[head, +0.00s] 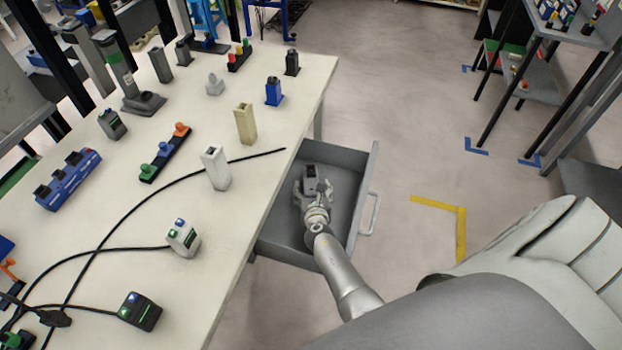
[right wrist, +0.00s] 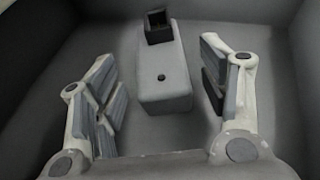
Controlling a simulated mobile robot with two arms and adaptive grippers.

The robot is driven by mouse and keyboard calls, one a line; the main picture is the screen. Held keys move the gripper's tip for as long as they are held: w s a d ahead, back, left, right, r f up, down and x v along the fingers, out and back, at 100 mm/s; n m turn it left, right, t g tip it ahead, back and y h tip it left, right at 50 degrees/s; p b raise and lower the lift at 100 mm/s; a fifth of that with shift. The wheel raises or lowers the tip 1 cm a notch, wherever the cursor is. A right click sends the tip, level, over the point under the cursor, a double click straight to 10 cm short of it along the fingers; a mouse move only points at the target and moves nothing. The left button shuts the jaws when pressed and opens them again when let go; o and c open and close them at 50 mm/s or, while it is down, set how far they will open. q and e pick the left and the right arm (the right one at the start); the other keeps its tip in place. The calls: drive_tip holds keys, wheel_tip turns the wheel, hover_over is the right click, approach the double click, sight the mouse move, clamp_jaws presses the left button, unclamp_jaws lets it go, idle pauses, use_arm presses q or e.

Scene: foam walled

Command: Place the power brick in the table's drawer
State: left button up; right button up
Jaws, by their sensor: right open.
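The table's drawer (head: 345,162) is pulled open, a grey tray at the table's right side. A grey brick with a dark socket end, which looks like the power brick (head: 310,180), lies on the drawer floor. My right gripper (head: 312,190) reaches down into the drawer at it. In the right wrist view the power brick (right wrist: 163,75) lies just beyond and between the spread fingers of my right gripper (right wrist: 165,88). The fingers are open, with a gap on both sides of the brick. My left gripper is not in view.
The white table (head: 240,215) holds several blocks and devices, among them a beige block (head: 245,123), a white block (head: 215,167) and a blue block (head: 274,91). Black cables cross its top. The drawer handle (head: 369,213) sticks out to the right. Floor right of the drawer is clear.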

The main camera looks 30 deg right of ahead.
drive_tip(key=p+v, duration=0.2)
drive_tip(key=v, duration=0.4)
drive_tip(key=shift+r, duration=0.1)
drive_tip(key=shift+s+a+r, duration=0.1)
drive_tip(key=shift+s+a, duration=0.1)
drive_tip(key=shift+s, duration=0.2)
drive_tip(key=shift+r+p, duration=0.1)
drive_tip(key=shift+p, duration=0.25)
